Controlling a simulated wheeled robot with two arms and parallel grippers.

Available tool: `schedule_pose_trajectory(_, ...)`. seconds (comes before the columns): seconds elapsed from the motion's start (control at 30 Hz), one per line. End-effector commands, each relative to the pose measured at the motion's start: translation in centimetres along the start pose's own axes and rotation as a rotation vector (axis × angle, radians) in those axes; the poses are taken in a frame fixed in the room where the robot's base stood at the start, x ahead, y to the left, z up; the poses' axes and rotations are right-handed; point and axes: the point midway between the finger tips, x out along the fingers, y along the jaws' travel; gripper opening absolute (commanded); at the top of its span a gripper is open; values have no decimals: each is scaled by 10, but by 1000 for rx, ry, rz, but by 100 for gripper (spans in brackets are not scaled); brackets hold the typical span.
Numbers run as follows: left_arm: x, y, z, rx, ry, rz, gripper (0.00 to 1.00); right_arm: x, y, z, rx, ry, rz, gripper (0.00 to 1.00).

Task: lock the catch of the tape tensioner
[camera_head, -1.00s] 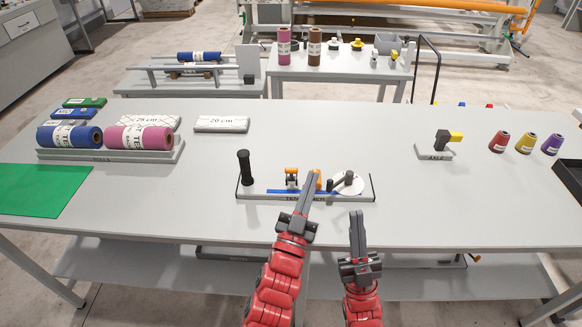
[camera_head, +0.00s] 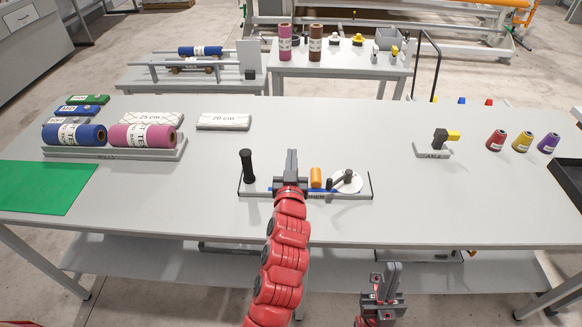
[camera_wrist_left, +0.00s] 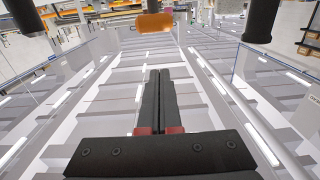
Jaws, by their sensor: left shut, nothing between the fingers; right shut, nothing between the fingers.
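The tape tensioner is a grey base (camera_head: 340,197) with a black upright handle (camera_head: 247,166) at its left, an orange roller (camera_head: 316,178) near the middle and a white disc (camera_head: 352,184) with a dark lever at its right. A blue strip runs along the base. My left gripper (camera_head: 291,154) is shut and empty over the tensioner, left of the orange roller. It hides the black-and-orange catch part. In the left wrist view its fingers (camera_wrist_left: 158,82) are together, with an orange piece (camera_wrist_left: 154,22) beyond them. My right gripper (camera_head: 393,267) is shut and empty, in front of the table.
Blue (camera_head: 74,134) and pink (camera_head: 143,135) rolls lie on a rack at the left, near a green mat (camera_head: 40,187). The table between tensioner and tool is clear.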

Motion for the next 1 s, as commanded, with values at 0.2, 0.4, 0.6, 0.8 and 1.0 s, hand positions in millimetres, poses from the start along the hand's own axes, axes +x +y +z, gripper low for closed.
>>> schedule_pose_trajectory(0.2,6,-1,22,2,-6,0,0,9,0,-1,0,0,0,0)
schedule_pose_trajectory(0.4,0,0,37,2,-1,0,0,9,0,-1,0,-1,0,0)
schedule_pose_trajectory(0.6,0,0,39,1,-1,0,0,9,0,-1,0,-1,0,0)
schedule_pose_trajectory(0.8,-1,0,39,1,0,1,0,8,0,-1,0,-1,0,0)
schedule_pose_trajectory(1.0,-3,0,49,0,25,2,0,-15,-1,3,0,-1,0,0)
